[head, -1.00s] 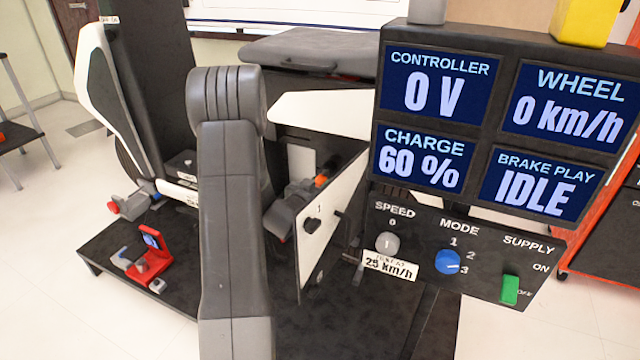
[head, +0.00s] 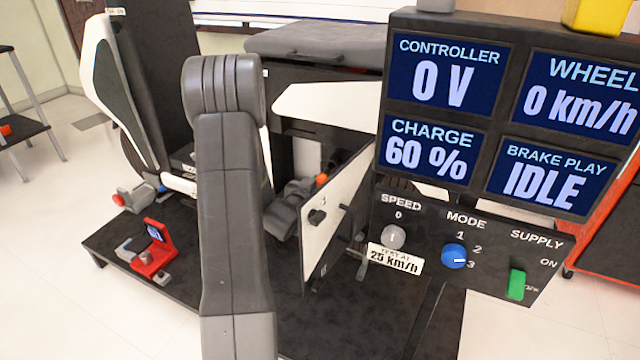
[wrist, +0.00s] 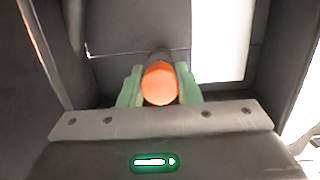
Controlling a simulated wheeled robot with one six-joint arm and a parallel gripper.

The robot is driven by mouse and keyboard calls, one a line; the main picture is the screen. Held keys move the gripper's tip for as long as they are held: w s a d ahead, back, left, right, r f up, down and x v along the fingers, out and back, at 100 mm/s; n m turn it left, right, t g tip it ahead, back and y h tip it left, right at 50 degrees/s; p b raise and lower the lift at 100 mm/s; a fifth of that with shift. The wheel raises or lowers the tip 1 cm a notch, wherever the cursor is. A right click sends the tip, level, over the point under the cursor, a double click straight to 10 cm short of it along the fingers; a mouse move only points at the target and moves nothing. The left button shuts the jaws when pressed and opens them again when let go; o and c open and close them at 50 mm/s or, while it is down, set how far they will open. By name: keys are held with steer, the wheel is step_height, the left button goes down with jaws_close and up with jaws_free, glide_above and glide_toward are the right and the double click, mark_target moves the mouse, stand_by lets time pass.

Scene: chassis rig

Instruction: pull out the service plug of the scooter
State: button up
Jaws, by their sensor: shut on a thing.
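The service plug shows as a round orange end on a dark shaft (wrist: 160,85) in the middle of the wrist view. My gripper (wrist: 159,71) has its green fingers on either side of it and is shut on it. The orange end also shows small in the head view (head: 322,180), beside my grey wrist and behind the edge of the open white panel. The scooter (head: 325,108) stands around it. How deep the plug sits in its socket is hidden.
The open white panel (head: 335,222) with a dark knob stands just right of my gripper. The display board (head: 480,120) and switch panel (head: 480,245) stand at right. A red fixture (head: 155,250) sits on the dark platform (head: 300,325) at left.

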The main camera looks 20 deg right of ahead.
steer(key=shift+s+a+f+b, duration=0.15)
steer(key=shift+s+a+b, duration=0.3)
steer(key=shift+s+a, duration=0.45)
steer(key=shift+s+a+f+b, duration=0.1)
steer(key=shift+s+a+b, duration=0.3)
steer(key=shift+s+a, duration=0.45)
